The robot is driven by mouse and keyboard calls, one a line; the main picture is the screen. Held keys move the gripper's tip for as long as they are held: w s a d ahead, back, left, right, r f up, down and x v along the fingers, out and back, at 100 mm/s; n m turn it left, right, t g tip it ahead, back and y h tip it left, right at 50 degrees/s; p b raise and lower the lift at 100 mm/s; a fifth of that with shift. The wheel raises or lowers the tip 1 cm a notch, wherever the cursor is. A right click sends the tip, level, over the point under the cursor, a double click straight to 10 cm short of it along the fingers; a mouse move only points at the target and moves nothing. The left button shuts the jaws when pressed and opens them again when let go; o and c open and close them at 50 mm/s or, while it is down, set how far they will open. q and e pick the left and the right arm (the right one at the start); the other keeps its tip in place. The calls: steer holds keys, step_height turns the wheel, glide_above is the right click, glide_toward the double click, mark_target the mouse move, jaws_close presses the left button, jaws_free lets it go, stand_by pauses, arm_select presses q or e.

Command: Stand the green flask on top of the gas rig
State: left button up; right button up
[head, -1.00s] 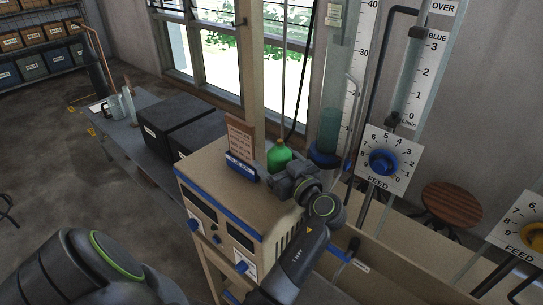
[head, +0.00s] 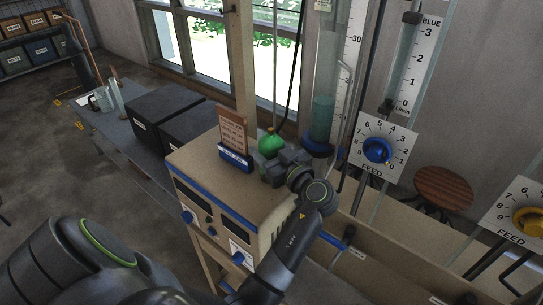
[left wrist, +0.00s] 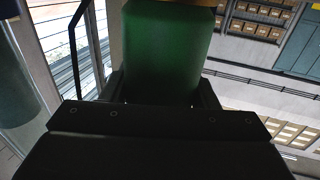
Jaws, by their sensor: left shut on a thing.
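The green flask (head: 271,144) shows at the back right of the top of the gas rig (head: 190,160), a beige cabinet with a blue stripe, dials and knobs. My left gripper (head: 277,163) is shut on the flask from the near right side. The flask looks about upright, and its lower part is hidden behind the gripper. I cannot tell whether it touches the rig's top. In the left wrist view the flask's green body (left wrist: 168,50) fills the space between the fingers (left wrist: 163,92). My right gripper is not in view.
A brown card in a blue holder (head: 235,158) stands on the rig's top, left of the flask. Glass tubes (head: 325,110) and a blue FEED dial (head: 378,150) are close to the right. Dark boxes (head: 160,113) stand behind left. The rig's front top is clear.

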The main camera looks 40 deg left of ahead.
arm_select(q)
steer(key=shift+r, duration=0.4)
step_height(320, 180, up, 8)
steer(key=shift+f+b, duration=0.15)
steer(key=shift+b, duration=1)
steer(key=shift+r, duration=0.6)
